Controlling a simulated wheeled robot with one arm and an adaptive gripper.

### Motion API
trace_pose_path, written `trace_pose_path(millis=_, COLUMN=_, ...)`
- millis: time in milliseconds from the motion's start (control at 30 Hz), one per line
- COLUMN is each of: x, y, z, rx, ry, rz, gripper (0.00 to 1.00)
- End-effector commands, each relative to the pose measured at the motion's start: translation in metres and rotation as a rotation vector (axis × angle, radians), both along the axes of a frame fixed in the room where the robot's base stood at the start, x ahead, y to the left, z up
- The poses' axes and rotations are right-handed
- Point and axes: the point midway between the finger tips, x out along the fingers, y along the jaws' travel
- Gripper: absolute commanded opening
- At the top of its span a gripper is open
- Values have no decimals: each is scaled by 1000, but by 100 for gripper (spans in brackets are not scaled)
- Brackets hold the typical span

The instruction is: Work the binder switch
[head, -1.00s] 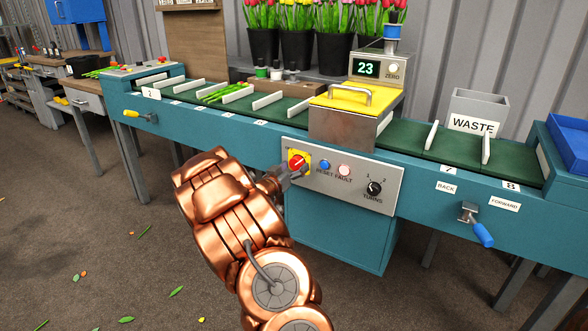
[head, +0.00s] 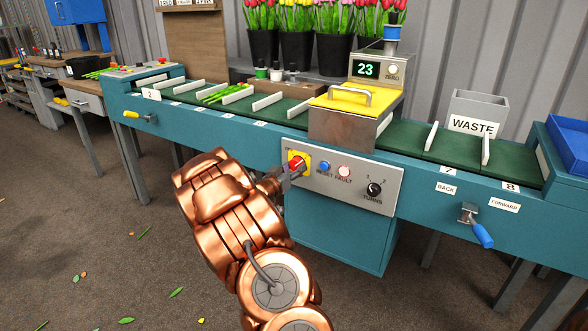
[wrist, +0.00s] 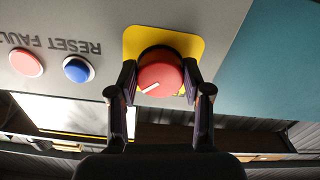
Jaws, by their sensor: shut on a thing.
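The binder switch is a red rotary knob (wrist: 160,76) on a yellow plate (wrist: 133,42), set in the grey control panel (head: 330,197) on the front of the teal bench. In the wrist view my gripper (wrist: 158,82) has a finger on each side of the knob and is shut on it. A white pointer line on the knob points down and left in that view. In the head view the knob (head: 296,162) shows beside my gripper (head: 285,174), whose fingertips partly cover it.
A blue RESET button (head: 323,166), a pale red FAULT lamp (head: 344,172) and a black TURNS dial (head: 374,188) sit right of the knob. A yellow-lidded unit (head: 350,98) stands above, with a display (head: 366,69) reading 23. A blue-handled crank (head: 480,232) sticks out farther right.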

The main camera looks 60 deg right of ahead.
Motion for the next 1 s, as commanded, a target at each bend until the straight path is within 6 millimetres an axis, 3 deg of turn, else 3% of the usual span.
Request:
trace_pose_path(millis=367, x=-1, y=1, z=5, rx=0, ry=113, rz=0, gripper=14)
trace_pose_path(millis=1000, x=-2, y=0, z=8, rx=-19, ry=519, rz=0, gripper=14)
